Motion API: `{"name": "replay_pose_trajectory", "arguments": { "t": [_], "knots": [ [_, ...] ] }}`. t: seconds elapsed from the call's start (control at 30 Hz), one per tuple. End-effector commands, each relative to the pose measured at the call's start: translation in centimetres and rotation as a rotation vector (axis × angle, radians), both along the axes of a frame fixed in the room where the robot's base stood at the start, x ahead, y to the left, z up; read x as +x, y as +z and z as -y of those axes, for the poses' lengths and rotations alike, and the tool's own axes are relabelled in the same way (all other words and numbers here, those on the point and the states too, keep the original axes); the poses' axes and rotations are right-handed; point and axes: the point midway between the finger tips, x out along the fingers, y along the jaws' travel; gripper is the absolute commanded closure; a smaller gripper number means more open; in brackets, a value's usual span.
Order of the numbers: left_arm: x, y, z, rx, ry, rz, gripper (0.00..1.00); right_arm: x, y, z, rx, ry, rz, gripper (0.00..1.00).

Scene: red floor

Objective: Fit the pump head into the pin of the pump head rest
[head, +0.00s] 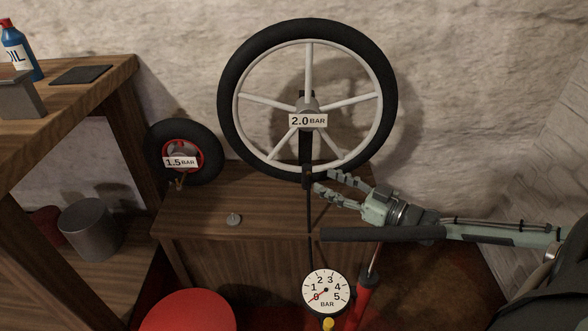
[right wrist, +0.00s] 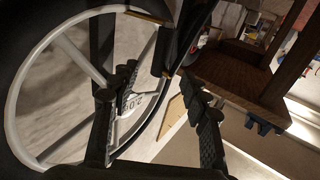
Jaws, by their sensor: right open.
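The black pump head (head: 307,180) is at the top of its hose (head: 309,212), at the lower rim of the large wheel; I cannot tell whether it is attached there. A small grey disc with an upright pin (head: 234,219), which looks like the pump head rest, sits on the wooden box top, left of the hose. My right gripper (head: 326,182) is open, its fingertips just right of the pump head. In the right wrist view its fingers (right wrist: 168,97) are spread, with the wheel behind them. My left gripper is not in view.
The large wheel (head: 246,143) marked 2.0 BAR and a small wheel (head: 211,153) marked 1.5 BAR stand at the wooden box (head: 200,211). The red pump (head: 363,297), its black handle (head: 385,233) and gauge (head: 325,283) stand in front. A wooden shelf (head: 105,82) is left.

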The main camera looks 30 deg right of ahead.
Motion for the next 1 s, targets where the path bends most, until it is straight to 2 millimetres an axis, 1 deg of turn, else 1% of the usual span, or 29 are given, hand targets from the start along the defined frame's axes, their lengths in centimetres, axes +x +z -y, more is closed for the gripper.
{"name": "replay_pose_trajectory", "arguments": {
  "t": [0.1,0.33,0.5,0.6,0.7,0.93,1.0],
  "knots": [
    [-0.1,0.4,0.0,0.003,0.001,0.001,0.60,1.3,0.0,-0.5,0.001,0.000,0.004,0.54],
    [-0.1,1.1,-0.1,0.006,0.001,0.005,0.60,3.0,0.2,-1.3,0.001,0.000,0.004,0.54],
    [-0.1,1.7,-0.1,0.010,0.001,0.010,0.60,5.3,0.4,-2.3,0.001,0.000,0.006,0.54],
    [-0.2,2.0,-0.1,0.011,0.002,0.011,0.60,6.3,0.3,-2.7,0.002,0.000,0.002,0.54],
    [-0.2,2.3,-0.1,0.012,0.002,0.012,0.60,6.8,0.3,-2.9,0.001,0.000,0.002,0.54],
    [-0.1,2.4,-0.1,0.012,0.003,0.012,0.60,6.8,0.3,-3.0,0.000,0.001,0.000,0.54],
    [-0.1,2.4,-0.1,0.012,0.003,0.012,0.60,6.8,0.3,-3.0,0.000,0.000,0.000,0.62]
  ]
}}
